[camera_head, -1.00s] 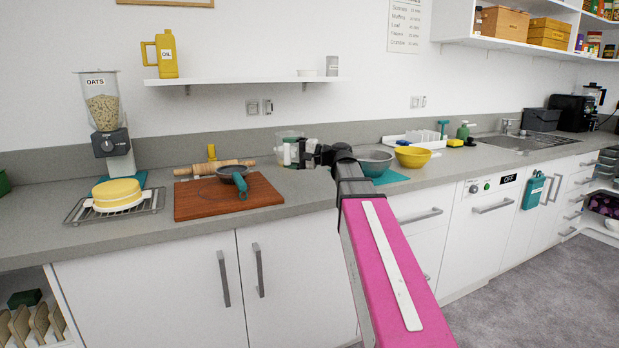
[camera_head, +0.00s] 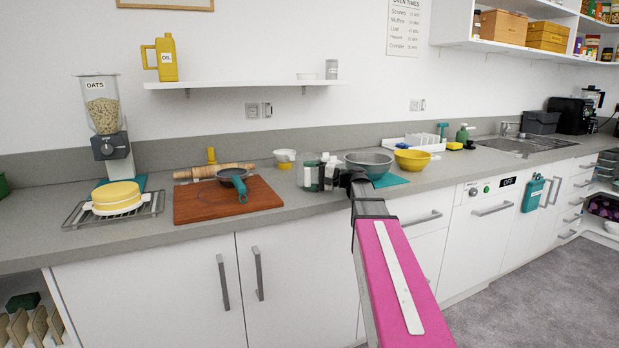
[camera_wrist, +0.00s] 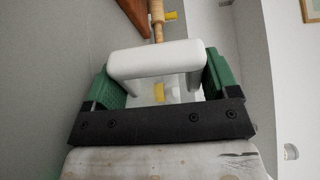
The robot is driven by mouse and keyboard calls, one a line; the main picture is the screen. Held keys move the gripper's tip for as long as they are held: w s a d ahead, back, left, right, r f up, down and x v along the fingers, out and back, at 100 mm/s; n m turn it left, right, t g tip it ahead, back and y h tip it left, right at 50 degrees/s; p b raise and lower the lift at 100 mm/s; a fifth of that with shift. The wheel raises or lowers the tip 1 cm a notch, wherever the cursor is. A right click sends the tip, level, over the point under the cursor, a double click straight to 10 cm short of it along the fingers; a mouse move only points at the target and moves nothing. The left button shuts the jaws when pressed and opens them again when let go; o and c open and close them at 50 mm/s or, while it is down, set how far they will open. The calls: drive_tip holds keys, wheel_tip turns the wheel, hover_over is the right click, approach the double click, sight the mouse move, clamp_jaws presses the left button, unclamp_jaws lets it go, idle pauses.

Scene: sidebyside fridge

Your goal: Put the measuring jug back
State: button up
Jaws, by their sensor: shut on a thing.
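The measuring jug (camera_head: 308,175) is a clear, see-through vessel near the middle of the worktop in the head view. My gripper (camera_head: 324,172) is at its right side. In the wrist view the white handle (camera_wrist: 155,61) lies between the green pads of my gripper (camera_wrist: 162,84), which is shut on it. The jug's clear body is mostly hidden behind the handle there. I cannot tell whether its base touches the worktop.
The wall shelf (camera_head: 235,85) holds a yellow oil can (camera_head: 166,60) and has wide free room. A white-and-yellow item (camera_head: 284,158) stands left of the jug. A chopping board (camera_head: 200,206) with a pan (camera_head: 232,177) lies further left. A grey bowl (camera_head: 370,160) and yellow bowl (camera_head: 411,159) stand right.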

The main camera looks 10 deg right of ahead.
drive_tip(key=shift+f, duration=0.15)
drive_tip(key=o, duration=0.8)
drive_tip(key=shift+f, duration=0.15)
